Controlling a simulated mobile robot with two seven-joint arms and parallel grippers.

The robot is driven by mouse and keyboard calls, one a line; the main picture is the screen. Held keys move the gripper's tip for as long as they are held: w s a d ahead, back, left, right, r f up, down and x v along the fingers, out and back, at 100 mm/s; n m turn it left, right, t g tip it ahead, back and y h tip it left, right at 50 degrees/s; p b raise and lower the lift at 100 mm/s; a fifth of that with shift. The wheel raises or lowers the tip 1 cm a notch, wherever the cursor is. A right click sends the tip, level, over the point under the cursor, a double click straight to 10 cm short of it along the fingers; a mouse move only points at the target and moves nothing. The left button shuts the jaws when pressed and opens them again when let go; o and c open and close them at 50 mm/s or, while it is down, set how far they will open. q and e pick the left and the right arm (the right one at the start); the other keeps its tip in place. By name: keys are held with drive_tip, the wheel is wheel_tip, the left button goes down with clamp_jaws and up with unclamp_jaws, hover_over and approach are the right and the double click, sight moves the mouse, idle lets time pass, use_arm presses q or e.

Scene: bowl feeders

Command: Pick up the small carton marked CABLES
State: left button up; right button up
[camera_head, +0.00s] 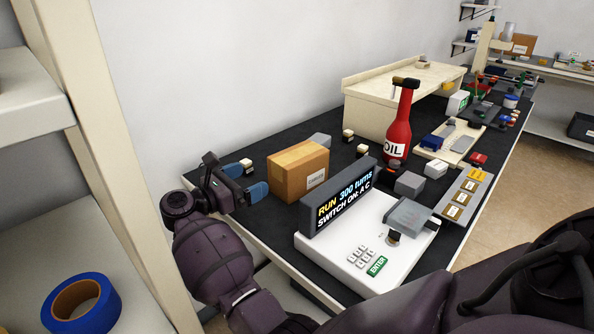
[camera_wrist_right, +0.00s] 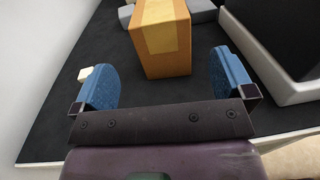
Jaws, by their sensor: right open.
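The small brown carton (camera_head: 290,172) stands upright on the dark bench top, with a white label on one side; its small print looks like CABLES. My right gripper (camera_head: 245,182) is at the carton's left side, open and empty, with its blue fingers pointing toward it. In the right wrist view the carton (camera_wrist_right: 162,38) stands ahead, between the lines of the two open fingers (camera_wrist_right: 164,72), with a gap short of it. Its far part is cut off by the frame. My left gripper is not in view.
A white console (camera_head: 345,245) with a display stands close to the carton's right. A red oil bottle (camera_head: 398,128) and a grey block (camera_head: 319,140) are behind it. A wooden shelf post (camera_head: 115,150) and blue tape roll (camera_head: 95,305) are at left. Small pale-topped blocks (camera_head: 347,136) stand nearby.

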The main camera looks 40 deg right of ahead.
sight(276, 166)
drive_tip(key=d, duration=1)
drive_tip(key=shift+d, duration=0.25)
drive_tip(key=shift+w+r, duration=0.1)
drive_tip(key=c, duration=0.8)
